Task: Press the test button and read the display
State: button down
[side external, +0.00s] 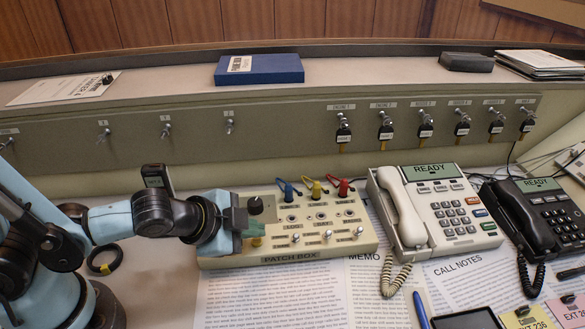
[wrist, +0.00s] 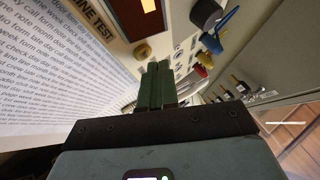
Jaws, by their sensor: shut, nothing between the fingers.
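The patch box (side external: 340,245) is a cream panel on the desk with knobs, sockets and switches. Its left end is partly hidden behind my gripper (side external: 243,222) in the side view. In the wrist view a section labelled LINE TEST (wrist: 92,32) has a dark red display (wrist: 130,18) with a lit orange-white mark. The display is cut off by the frame's top edge, so I cannot read it. A round brass-yellow button (wrist: 142,50) sits just beyond my shut, empty green fingers (wrist: 154,70); I cannot tell whether they touch it.
A black knob (side external: 255,205) stands close to my gripper. Blue (side external: 287,190), yellow (side external: 316,188) and red (side external: 343,187) plugs stand along the box's back. A white phone (side external: 432,210) and black phone (side external: 535,215) are to the right. Printed papers (side external: 300,290) lie in front.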

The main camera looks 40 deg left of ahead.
dwell(0.3)
jog(key=shift+r, duration=3)
jog(key=s+a+r+n+g+y, duration=0.1)
jog(key=a+r+n+g, duration=0.1)
jog(key=a+n, duration=0.8)
jog(key=shift+a+r+n, duration=0.4)
jog(key=shift+a, duration=0.25)
jog(key=m+t+h, duration=0.1)
jog(key=m+t, duration=0.1)
jog(key=m, duration=0.9)
send_over(251, 241)
jog(key=shift+s+d+r, duration=0.15)
jog(key=shift+d+r, duration=0.05)
jog(key=shift+d, duration=0.25)
